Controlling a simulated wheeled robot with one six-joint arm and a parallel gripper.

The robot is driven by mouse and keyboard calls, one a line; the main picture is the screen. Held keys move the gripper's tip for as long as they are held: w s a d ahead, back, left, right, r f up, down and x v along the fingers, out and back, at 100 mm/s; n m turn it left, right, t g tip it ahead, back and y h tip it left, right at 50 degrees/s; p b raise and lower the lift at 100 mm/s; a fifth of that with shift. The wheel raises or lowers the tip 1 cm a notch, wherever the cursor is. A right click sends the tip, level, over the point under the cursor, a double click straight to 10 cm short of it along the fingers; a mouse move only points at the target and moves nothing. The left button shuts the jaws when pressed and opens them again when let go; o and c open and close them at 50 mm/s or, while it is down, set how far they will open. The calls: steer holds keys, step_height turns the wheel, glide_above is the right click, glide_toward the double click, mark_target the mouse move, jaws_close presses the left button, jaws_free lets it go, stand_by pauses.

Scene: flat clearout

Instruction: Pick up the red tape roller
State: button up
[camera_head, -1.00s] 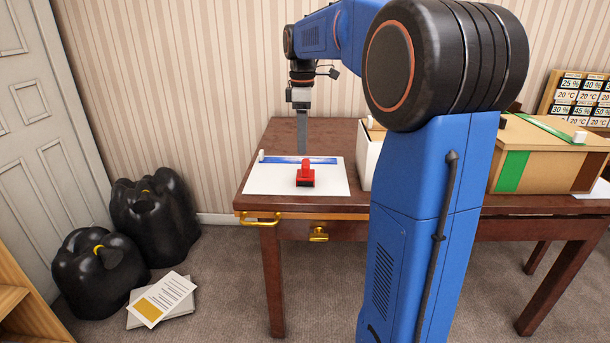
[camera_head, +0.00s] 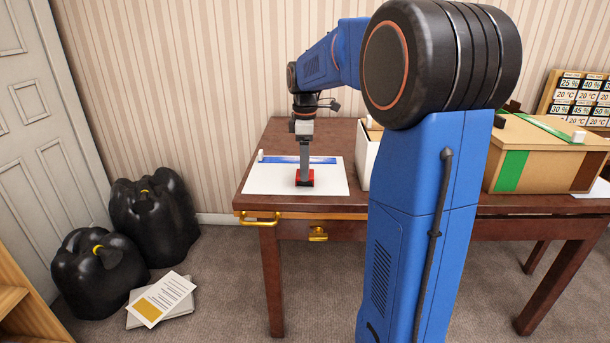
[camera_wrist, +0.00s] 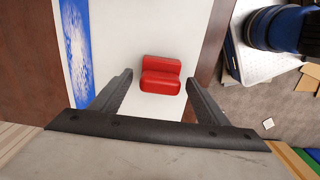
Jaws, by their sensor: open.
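The red tape roller (camera_head: 305,181) lies on a white sheet (camera_head: 264,182) near the left end of the wooden table. In the wrist view the red tape roller (camera_wrist: 161,75) shows between and just beyond the fingertips. My gripper (camera_head: 304,178) points down over it in the head view and hides most of it. In the wrist view my gripper (camera_wrist: 158,77) is open, one finger on each side of the roller, with gaps on both sides. Nothing is held.
The wooden table (camera_head: 275,148) has a cardboard box (camera_head: 543,168) with green tape on its right part. A small white object (camera_head: 261,156) stands at the sheet's left back corner. Black bags (camera_head: 155,220) and papers (camera_head: 162,298) lie on the floor at left.

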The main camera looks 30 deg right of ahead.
steer(key=c, duration=1.2)
steer(key=shift+r, duration=0.1)
step_height(320, 180, up, 10)
steer(key=shift+f, duration=0.1)
